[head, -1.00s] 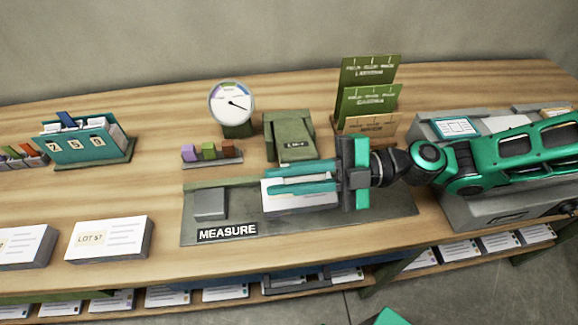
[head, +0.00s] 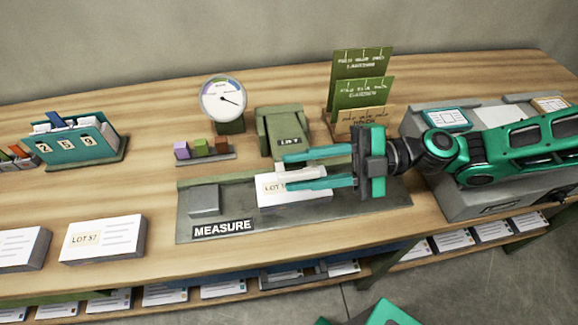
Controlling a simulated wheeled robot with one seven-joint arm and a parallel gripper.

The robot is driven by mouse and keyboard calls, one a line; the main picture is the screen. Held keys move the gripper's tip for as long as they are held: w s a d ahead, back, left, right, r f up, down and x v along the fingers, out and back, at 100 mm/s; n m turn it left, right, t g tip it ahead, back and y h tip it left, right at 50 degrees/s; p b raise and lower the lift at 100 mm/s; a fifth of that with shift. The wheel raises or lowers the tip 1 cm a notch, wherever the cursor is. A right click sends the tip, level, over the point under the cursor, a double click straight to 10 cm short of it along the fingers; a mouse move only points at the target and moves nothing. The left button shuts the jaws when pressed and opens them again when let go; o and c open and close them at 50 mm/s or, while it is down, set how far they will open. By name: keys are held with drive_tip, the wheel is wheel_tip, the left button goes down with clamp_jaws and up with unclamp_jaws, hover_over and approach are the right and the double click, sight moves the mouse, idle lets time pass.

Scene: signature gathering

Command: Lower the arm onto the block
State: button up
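A white-topped block (head: 287,199) with a "LOT 57" label lies on the grey measure plate (head: 375,200) marked "MEASURE". My gripper (head: 288,171) points left above the block, its two teal fingers spread apart. A pale bar (head: 298,173) shows between the fingers over the block's back edge. I cannot tell whether it touches the block, and no finger visibly clamps it. The fingers hide part of the block's top. A green housing (head: 284,131) with a small readout stands behind the plate. A round dial (head: 222,98) stands behind to the left.
A small grey block (head: 204,200) sits at the plate's left end. Small coloured blocks (head: 205,150) stand on a rack behind it. Green cards (head: 362,92) stand behind my gripper. Another lot stack (head: 102,240) lies at front left. Bare wood (head: 140,200) is free left of the plate.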

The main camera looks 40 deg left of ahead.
drive_tip(key=v, duration=0.3)
drive_tip(key=shift+w+d, duration=0.15)
drive_tip(key=shift+w, duration=0.05)
drive_tip(key=shift+s+r, duration=0.3)
drive_tip(key=shift+s, duration=0.35)
drive_tip(key=v, duration=1.2)
drive_tip(key=shift+w, duration=0.2)
idle(0.4)
drive_tip(key=shift+d, duration=0.15)
idle(0.5)
